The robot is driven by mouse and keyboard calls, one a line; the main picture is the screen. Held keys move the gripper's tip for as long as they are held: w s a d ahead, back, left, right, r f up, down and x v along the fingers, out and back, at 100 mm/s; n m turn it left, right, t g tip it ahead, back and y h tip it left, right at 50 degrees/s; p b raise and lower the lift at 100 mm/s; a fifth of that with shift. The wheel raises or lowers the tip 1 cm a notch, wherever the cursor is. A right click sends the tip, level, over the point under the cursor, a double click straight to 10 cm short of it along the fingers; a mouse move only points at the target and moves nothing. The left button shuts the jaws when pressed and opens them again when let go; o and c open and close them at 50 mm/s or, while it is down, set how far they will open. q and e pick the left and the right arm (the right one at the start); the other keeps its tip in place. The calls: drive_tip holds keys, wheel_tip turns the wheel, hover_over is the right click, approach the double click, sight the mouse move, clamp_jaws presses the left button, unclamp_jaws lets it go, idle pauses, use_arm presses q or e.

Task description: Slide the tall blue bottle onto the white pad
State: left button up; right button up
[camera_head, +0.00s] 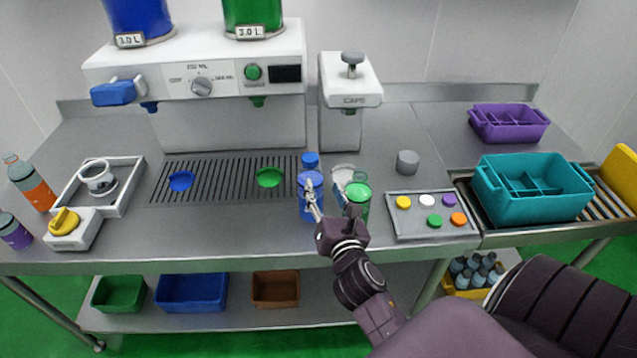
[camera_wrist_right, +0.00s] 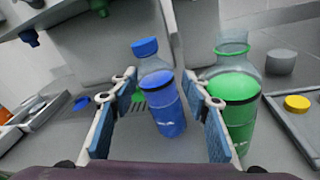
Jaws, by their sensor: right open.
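In the right wrist view the blue bottle (camera_wrist_right: 167,112) shows between the fingers, with gaps at both sides. My right gripper (camera_head: 330,198) is open; its fingers (camera_wrist_right: 167,98) reach toward the bottle from the front. A pale patch (camera_head: 342,172), which looks like the white pad, lies below the capping unit, right of the bottle and partly hidden by the green bottle. My left gripper is out of view.
A green-labelled bottle (camera_head: 358,207) with an open top stands close to the right of my right gripper, also in the wrist view (camera_wrist_right: 236,108). A tray of coloured caps (camera_head: 430,212) and a grey cylinder (camera_head: 407,162) are further right.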

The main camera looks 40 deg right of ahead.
sight(312, 167)
drive_tip(key=n, duration=0.1)
drive_tip(key=w+r+n+t, duration=0.1)
drive_tip(key=n, duration=0.1)
drive_tip(key=w+r+n, duration=0.1)
drive_tip(key=shift+a+n+t, duration=0.25)
drive_tip(key=shift+n+t, duration=0.05)
drive_tip(key=p+x, duration=0.1)
drive_tip(key=x, duration=0.4)
drive_tip(key=shift+w+f+p, duration=0.1)
drive_tip(key=shift+w+p, duration=0.25)
drive_tip(key=shift+p, duration=0.05)
drive_tip(key=shift+x, duration=0.85)
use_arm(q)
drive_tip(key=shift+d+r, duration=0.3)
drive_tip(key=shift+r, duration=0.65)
use_arm(e)
drive_tip(key=shift+f, duration=0.1)
clamp_jaws()
unclamp_jaws()
